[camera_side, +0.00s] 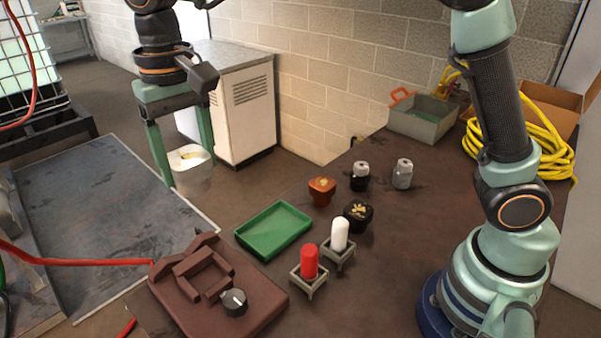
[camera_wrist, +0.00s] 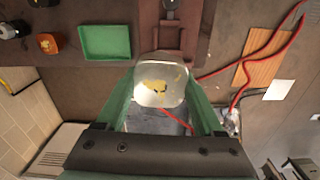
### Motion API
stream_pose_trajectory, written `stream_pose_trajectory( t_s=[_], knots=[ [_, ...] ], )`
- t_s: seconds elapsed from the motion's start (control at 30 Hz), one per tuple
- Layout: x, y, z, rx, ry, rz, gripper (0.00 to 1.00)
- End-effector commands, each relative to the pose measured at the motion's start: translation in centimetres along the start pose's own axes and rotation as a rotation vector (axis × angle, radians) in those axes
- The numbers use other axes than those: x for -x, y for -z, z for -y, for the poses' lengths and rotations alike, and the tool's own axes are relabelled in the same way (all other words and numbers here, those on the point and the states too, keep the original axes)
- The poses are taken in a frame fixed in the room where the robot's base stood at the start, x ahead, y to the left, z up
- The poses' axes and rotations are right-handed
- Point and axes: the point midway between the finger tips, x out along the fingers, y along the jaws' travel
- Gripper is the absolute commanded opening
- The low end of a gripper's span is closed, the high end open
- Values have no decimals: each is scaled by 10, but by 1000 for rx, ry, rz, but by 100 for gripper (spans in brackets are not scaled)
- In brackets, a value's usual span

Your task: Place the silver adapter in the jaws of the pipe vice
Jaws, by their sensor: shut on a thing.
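The silver adapter (camera_side: 194,177) is a pale, rounded block with a brass-coloured centre on top. My gripper (camera_side: 189,166) is shut on it, with one green finger on each side. The adapter also shows between the fingers in the wrist view (camera_wrist: 148,75). It is held in the air, beyond the far left edge of the table. The vice also appears at the top of the wrist view (camera_wrist: 182,42), ahead of the adapter.
An empty green tray (camera_side: 274,232) lies beside the vice. An orange adapter (camera_side: 322,186), a black adapter (camera_side: 359,222), red (camera_side: 309,261) and white (camera_side: 340,235) cylinders on small stands, and two small capped containers stand right of it. A red hose (camera_side: 80,262) reaches the vice's left side.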

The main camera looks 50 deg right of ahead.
Motion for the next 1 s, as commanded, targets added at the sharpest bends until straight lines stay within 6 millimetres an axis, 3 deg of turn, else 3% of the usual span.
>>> stream_pose_trajectory(
  t_s=[0.1, 0.27, 0.8, 1.0],
  knots=[
    [-1, -6, 19, 53, 2, -2, 0],
    [-14, -8, 25, 72, 0, 1, 0],
    [-136, -8, 24, 69, -1, 2, 0],
    [-157, -8, 24, 69, 1, -1, 0]
  ],
)
